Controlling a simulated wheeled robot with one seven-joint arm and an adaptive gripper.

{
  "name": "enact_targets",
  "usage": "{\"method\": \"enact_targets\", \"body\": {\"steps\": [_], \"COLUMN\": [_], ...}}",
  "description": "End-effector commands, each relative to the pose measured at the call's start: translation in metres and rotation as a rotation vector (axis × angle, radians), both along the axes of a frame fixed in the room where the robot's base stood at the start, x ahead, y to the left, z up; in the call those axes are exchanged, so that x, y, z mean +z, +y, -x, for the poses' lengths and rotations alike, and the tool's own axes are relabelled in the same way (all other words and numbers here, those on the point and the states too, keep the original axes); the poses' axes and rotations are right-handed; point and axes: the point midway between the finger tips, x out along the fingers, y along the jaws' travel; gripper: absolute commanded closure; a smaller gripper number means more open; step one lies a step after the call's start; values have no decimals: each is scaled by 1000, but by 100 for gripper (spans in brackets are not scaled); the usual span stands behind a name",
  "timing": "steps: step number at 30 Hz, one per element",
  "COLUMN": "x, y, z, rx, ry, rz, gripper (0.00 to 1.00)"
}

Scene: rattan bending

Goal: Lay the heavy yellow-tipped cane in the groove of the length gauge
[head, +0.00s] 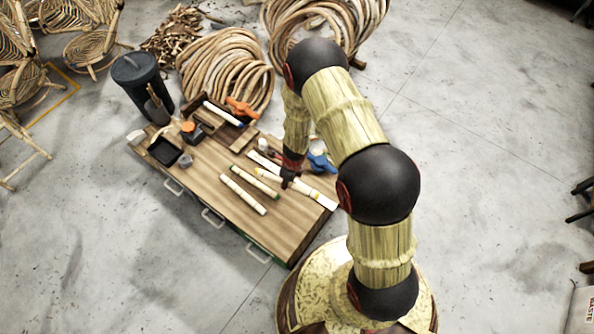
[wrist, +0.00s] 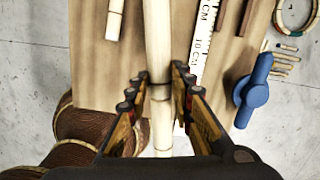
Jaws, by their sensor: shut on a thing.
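My gripper (head: 288,181) is low over the workbench in the head view. In the wrist view my gripper (wrist: 158,92) is shut around a pale cane (wrist: 157,40), which runs lengthwise between the fingers. A dark ring shows on the cane between the fingertips. Whether the cane touches the bench is unclear.
Loose canes (head: 243,193) lie on the workbench (head: 285,225), left of my gripper. A blue clamp (wrist: 254,90) is beside the gauge on the right. Dark containers (head: 165,151) and a wooden box (head: 204,118) stand at the back. The bench's front is clear.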

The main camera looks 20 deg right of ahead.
Motion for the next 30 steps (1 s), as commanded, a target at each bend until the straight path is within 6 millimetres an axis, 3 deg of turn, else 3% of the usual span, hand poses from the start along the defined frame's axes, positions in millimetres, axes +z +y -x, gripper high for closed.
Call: {"method": "enact_targets", "body": {"steps": [8, 21, 24, 30], "x": [-9, -54, -74, -96], "y": [-15, -101, -114, -133], "z": [4, -24, -28, -36], "rx": [-197, -200, -198, -196], "ry": [-1, 0, 1, -1], "rz": [-1, -2, -1, -2], "gripper": [100, 100, 100, 100]}}
